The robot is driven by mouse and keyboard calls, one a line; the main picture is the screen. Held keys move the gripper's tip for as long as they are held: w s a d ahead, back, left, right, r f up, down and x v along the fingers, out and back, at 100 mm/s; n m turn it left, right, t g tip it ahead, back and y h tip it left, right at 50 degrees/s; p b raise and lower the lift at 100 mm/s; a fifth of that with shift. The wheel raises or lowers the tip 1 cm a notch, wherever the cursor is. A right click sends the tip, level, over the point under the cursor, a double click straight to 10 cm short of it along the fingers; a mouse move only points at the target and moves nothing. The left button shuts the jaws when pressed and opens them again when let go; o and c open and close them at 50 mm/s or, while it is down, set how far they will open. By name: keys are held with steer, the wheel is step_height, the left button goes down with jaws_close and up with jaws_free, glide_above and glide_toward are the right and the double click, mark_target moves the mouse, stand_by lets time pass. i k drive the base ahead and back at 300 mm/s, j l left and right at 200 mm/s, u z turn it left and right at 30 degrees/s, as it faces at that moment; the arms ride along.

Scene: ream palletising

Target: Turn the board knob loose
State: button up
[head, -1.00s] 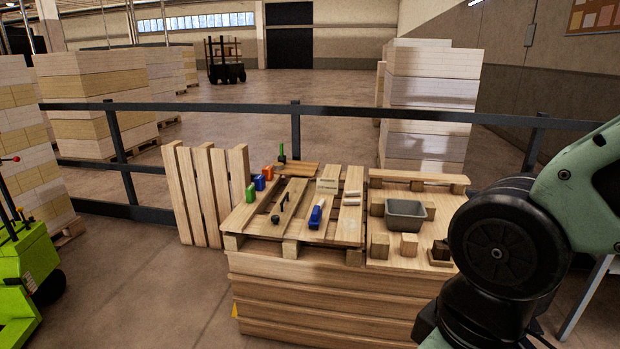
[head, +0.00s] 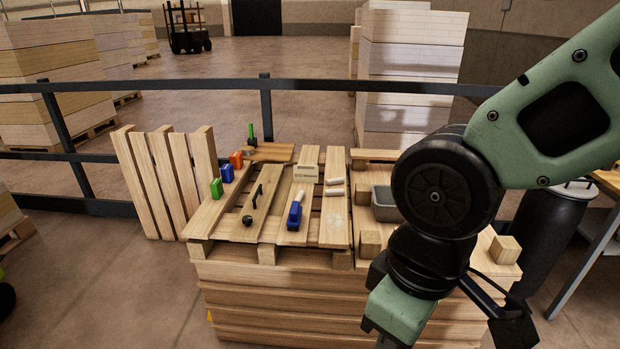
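A small round black knob (head: 247,220) sits near the front end of a board on the pallet top (head: 215,213). A black bar handle (head: 257,196) stands just behind it on the same board. Farther back, a green upright lever with a dark base (head: 251,134) stands by a small brown board (head: 270,152); I cannot tell which black fitting is the board knob. My arm hangs at the right, well away from these. A dark end part, perhaps my gripper (head: 514,328), shows low at the right; its fingers are not clear.
Green (head: 216,188), blue (head: 227,173) and orange (head: 237,159) blocks line the pallet's left side. A blue-handled tool (head: 295,215) lies mid-pallet. A grey bin (head: 383,204) and wooden blocks (head: 370,243) stand right, partly behind my arm. A dark railing (head: 200,87) runs behind.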

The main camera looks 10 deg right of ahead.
mark_target(247, 220)
steer(key=i, duration=0.3)
steer(key=i+j, duration=0.65)
steer(key=i, duration=0.15)
steer(key=i+j, duration=0.4)
steer(key=j, duration=0.2)
steer(key=i+j, duration=0.45)
steer(key=j, duration=0.1)
